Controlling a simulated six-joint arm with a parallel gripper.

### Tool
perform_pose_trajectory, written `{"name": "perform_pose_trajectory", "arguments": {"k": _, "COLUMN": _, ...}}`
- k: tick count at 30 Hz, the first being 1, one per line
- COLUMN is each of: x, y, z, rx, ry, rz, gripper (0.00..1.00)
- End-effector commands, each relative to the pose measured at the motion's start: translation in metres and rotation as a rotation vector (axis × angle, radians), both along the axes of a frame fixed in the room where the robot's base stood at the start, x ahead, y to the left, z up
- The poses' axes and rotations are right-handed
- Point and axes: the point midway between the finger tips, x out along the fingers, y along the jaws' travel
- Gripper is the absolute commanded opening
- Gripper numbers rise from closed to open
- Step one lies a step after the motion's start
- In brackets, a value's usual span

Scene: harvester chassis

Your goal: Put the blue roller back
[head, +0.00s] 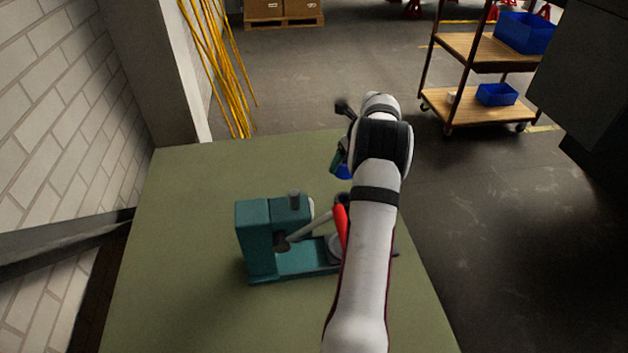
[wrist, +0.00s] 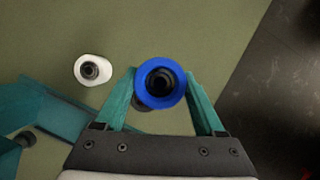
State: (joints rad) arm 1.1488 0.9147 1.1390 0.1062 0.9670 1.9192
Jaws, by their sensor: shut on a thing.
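My gripper (wrist: 160,95) is shut on the blue roller (wrist: 160,72), a blue ring with a dark hollow centre, with one teal finger on each side. In the head view the roller shows as a small blue patch (head: 344,172), mostly hidden by my arm, beyond the teal machine (head: 258,240). A white roller (wrist: 83,66) with a dark centre stands on the green table to the left of the blue one in the wrist view. Part of the teal machine (wrist: 50,112) shows at the left there. A dark shape peeks out just under the blue roller; I cannot tell what it is.
The machine has a grey bar and a red handle (head: 341,228), partly behind my arm. The green table (head: 190,190) is clear on its left and far left side. Its right edge drops to a dark floor (head: 480,220). A wheeled cart (head: 470,100) stands well beyond.

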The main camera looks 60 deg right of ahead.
Motion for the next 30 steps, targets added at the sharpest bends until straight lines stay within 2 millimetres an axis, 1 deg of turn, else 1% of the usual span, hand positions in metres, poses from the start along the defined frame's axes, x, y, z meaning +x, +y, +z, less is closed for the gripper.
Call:
{"name": "perform_pose_trajectory", "arguments": {"k": 9, "x": 0.069, "y": 0.009, "z": -0.042, "rx": 0.000, "ry": 0.000, "rz": 0.005, "gripper": 0.01}}
{"name": "perform_pose_trajectory", "arguments": {"k": 13, "x": 0.088, "y": 0.011, "z": -0.053, "rx": 0.000, "ry": -0.001, "rz": 0.002, "gripper": 0.01}}
{"name": "perform_pose_trajectory", "arguments": {"k": 17, "x": 0.092, "y": 0.011, "z": -0.063, "rx": 0.000, "ry": 0.000, "rz": 0.001, "gripper": 0.01}}
{"name": "perform_pose_trajectory", "arguments": {"k": 21, "x": 0.092, "y": 0.012, "z": -0.090, "rx": 0.000, "ry": 0.001, "rz": 0.000, "gripper": 0.01}}
{"name": "perform_pose_trajectory", "arguments": {"k": 22, "x": 0.092, "y": 0.012, "z": -0.094, "rx": 0.000, "ry": 0.001, "rz": 0.000, "gripper": 0.01}}
{"name": "perform_pose_trajectory", "arguments": {"k": 30, "x": 0.092, "y": 0.011, "z": -0.096, "rx": -0.002, "ry": 0.000, "rz": 0.000, "gripper": 0.01}}
